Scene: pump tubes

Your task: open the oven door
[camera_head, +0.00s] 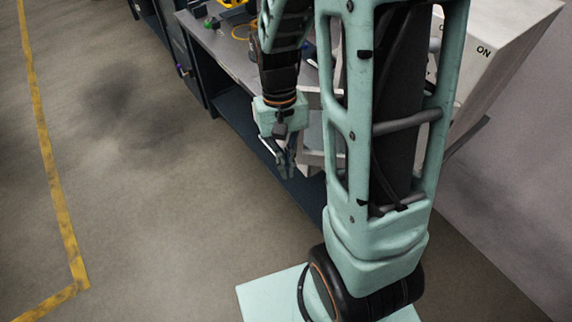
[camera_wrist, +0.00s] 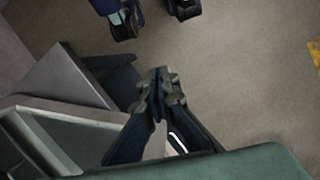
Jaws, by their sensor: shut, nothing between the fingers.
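The oven is the pale grey box (camera_head: 497,62) marked "ON" at the upper right of the head view, partly hidden by my arm. A light grey panel (camera_head: 311,133), seemingly its door, shows in the gap beside my arm. In the wrist view, a framed grey panel with a darker pane (camera_wrist: 62,138) fills the lower left; how far the door stands open I cannot tell. My gripper (camera_head: 286,170) points down beside the panel, beyond the bench's front edge. In the wrist view its fingers (camera_wrist: 160,84) are shut and empty. No handle is clearly visible.
The workbench (camera_head: 228,52) with a dark lower shelf (camera_head: 245,118) runs behind my gripper. Yellow and green items (camera_head: 229,7) lie on its top. A grey wall (camera_head: 510,190) stands at the right. The floor (camera_head: 130,170) at the left is clear, with a yellow line (camera_head: 50,165).

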